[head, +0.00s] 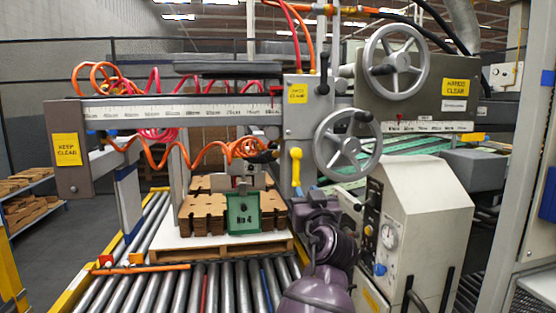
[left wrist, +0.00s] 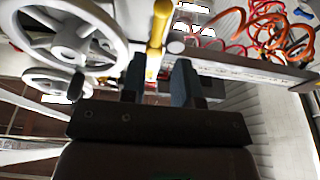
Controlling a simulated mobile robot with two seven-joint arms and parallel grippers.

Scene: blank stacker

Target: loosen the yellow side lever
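The yellow side lever (head: 296,168) hangs upright on the front of the grey carriage, left of the lower handwheel. In the left wrist view the lever (left wrist: 157,32) shows beyond and in line with the gap between my fingers. My left gripper (head: 308,196), on a purple arm, is just below and right of the lever in the head view. In the left wrist view its two dark fingers (left wrist: 158,82) stand apart, with nothing seen gripped. I cannot tell whether the lever's lower end lies between the fingertips. My right gripper is in neither view.
The lower handwheel (head: 347,145) is close to the right of the lever. A grey control box (head: 425,215) stands at the right. Orange coiled hoses (head: 190,155) hang at the left. Stacked brown blanks (head: 205,213) with a green plate (head: 243,213) sit on a pallet below.

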